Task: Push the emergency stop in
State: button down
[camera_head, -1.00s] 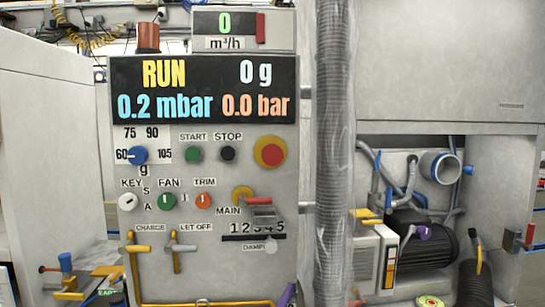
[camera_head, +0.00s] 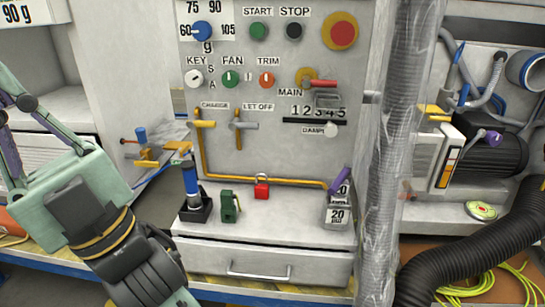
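The emergency stop (camera_head: 341,33) is a red round button on a yellow ring, at the upper right of the grey control panel. Its face is in plain view and nothing touches it. I cannot tell from this angle how far out it stands. My gripper (camera_head: 14,108) is at the left edge, well left of the panel and lower than the button. Its teal body and black wrist show, with its fingers pointing up and left, partly cut off by the frame edge. I see nothing held, but the fingertips are not clear.
Beside the button are the green START (camera_head: 259,31) and black STOP (camera_head: 294,30) buttons. A red-handled MAIN switch (camera_head: 322,84) sits below. A wrapped grey column (camera_head: 400,150) stands close right of the panel. A shelf with a red padlock (camera_head: 261,188) juts out below.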

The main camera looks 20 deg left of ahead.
aim_at(342, 33)
jog(key=i+j+u, duration=0.3)
jog(key=u, duration=0.2)
jog(key=i+j+u, duration=0.3)
jog(key=u, duration=0.15)
